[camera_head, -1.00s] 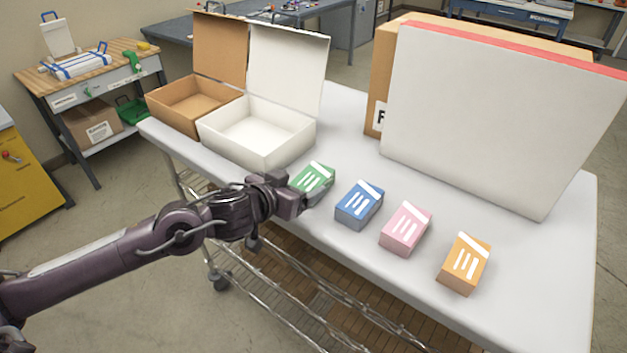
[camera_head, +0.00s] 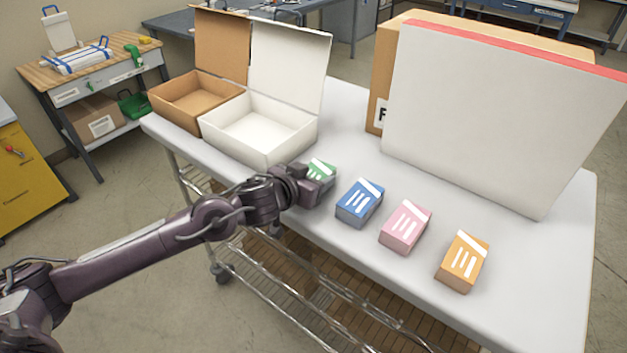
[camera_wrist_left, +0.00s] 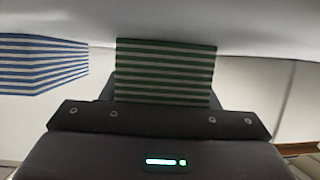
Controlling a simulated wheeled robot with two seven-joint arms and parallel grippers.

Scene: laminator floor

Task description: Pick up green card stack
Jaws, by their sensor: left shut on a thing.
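The green card stack (camera_head: 322,168) is on the white table, at the left end of a row of card stacks. My left gripper (camera_head: 318,184) reaches it from the left and is shut on it, covering much of its near side in the head view. My right gripper is not in view.
Blue (camera_head: 359,203), pink (camera_head: 406,227) and orange (camera_head: 463,262) card stacks lie in a row to the right. An open white box (camera_head: 262,150) and an open brown box (camera_head: 190,112) stand behind left. A big white panel (camera_head: 490,115) stands at the back right.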

